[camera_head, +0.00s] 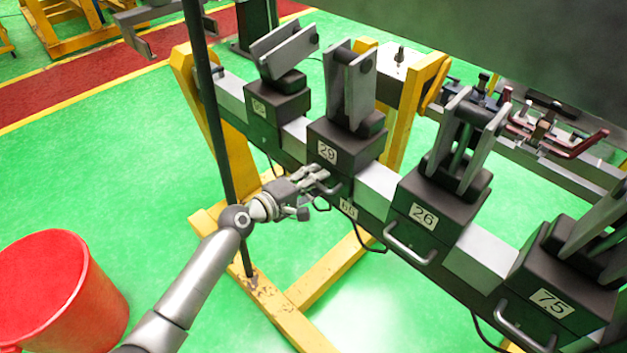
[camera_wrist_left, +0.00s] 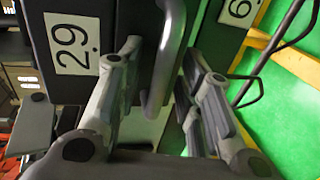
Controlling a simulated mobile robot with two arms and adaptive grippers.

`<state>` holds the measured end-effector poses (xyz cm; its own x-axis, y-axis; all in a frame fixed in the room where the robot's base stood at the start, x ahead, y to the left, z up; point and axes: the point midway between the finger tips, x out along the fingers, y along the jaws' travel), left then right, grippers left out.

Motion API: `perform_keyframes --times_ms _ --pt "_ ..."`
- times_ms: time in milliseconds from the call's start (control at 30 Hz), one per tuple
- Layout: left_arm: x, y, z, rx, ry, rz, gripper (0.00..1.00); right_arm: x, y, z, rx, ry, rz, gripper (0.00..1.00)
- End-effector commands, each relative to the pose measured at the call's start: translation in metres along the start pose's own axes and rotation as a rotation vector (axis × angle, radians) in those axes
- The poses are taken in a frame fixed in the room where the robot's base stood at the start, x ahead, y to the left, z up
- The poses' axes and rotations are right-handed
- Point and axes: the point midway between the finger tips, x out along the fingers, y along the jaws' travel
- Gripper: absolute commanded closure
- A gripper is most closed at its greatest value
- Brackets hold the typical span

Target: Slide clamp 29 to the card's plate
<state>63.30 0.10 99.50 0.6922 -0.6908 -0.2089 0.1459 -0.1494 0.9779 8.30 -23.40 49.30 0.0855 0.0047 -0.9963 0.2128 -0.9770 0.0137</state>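Clamp 29 (camera_head: 345,145) is a dark block with a white "29" label and an upright grey jaw, seated on the long rail. It also fills the upper left of the left wrist view (camera_wrist_left: 100,95), with its metal handle (camera_wrist_left: 168,70) beside the label. My left gripper (camera_head: 320,180) is at the front of clamp 29, at its handle. In the left wrist view its fingers (camera_wrist_left: 163,65) stand apart, with the handle between them; contact is unclear. A small white number plate (camera_head: 348,208), apparently starting with 6, is on the rail's front below clamp 29. I see no card.
Clamp 26 (camera_head: 432,215) and clamp 75 (camera_head: 560,285) sit on the rail (camera_head: 485,250) to the right, another clamp (camera_head: 278,105) to the left. Bare rail lies between them. A dark pole (camera_head: 215,130) and yellow stand (camera_head: 290,310) are near my arm. A red bucket (camera_head: 55,290) stands left.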

Motion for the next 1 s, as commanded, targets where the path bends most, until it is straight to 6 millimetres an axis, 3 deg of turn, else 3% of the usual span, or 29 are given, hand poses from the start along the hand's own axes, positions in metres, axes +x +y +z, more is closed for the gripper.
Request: perform_keyframes --times_ms 67,333,667,1000 --pt "0.0 0.0 0.0 0.0 0.0 0.0 0.68 0.0 0.001 -0.001 0.0 0.001 0.001 0.6" --pt "0.0 0.0 0.0 0.0 0.0 0.0 1.0 0.0 0.003 -0.002 0.0 0.004 0.004 0.6" --pt "0.0 -0.001 -0.002 0.001 0.0 0.0 1.0 0.003 0.003 -0.003 0.0 0.006 0.004 0.6" --pt "0.001 -0.005 -0.053 0.005 0.008 0.003 1.0 0.045 0.003 0.0 0.0 0.007 0.004 0.6"
